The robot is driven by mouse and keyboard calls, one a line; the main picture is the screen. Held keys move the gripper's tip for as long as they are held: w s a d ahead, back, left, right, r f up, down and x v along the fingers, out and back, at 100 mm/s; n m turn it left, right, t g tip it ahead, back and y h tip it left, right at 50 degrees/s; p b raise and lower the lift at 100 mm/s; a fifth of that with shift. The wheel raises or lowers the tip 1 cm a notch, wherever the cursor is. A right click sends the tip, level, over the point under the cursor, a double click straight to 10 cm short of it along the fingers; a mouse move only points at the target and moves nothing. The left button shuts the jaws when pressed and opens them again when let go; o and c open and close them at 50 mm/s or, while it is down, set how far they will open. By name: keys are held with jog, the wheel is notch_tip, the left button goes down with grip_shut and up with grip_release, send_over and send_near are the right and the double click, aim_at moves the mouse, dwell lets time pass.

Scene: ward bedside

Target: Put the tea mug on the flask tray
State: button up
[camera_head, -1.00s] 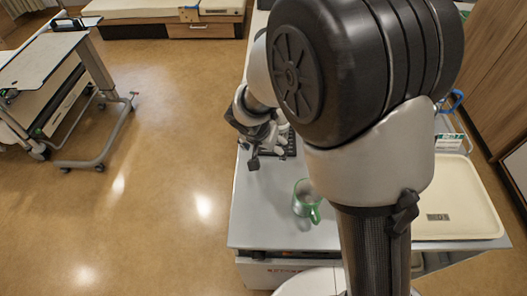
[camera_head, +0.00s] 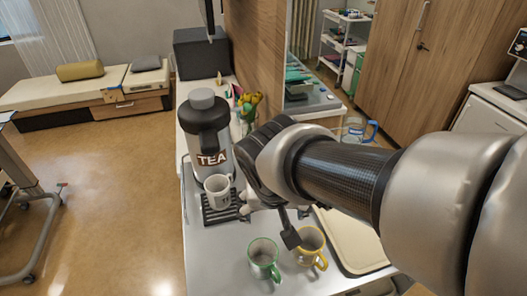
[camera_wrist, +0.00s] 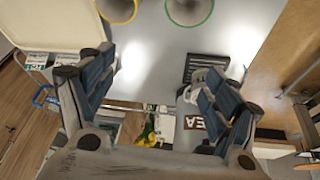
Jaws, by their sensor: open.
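A white mug (camera_head: 217,190) with a small dark print stands upright at the foot of the TEA flask (camera_head: 208,140), on the black slotted tray (camera_head: 224,215). The slotted tray also shows in the wrist view (camera_wrist: 207,66); the mug there is mostly hidden by a finger. A green mug (camera_head: 263,258) and a yellow mug (camera_head: 310,246) stand nearer on the counter. Which mug is the tea mug is not marked clearly. My gripper (camera_head: 268,222) is open and empty, right of the white mug and above the counter. In the wrist view its fingers (camera_wrist: 155,98) are wide apart.
A cream tray (camera_head: 345,245) lies at the right, partly under my arm. The pale counter (camera_head: 215,245) is bare left of the green mug.

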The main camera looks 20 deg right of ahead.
jog(key=s+d+r+n+y, duration=0.1)
jog(key=s+r+n, duration=0.1)
jog(key=s, duration=0.9)
jog(key=shift+s+d+r+y, duration=0.3)
jog(key=shift+d+r, duration=0.05)
jog(key=shift+r, duration=0.15)
jog(key=shift+c, duration=0.2)
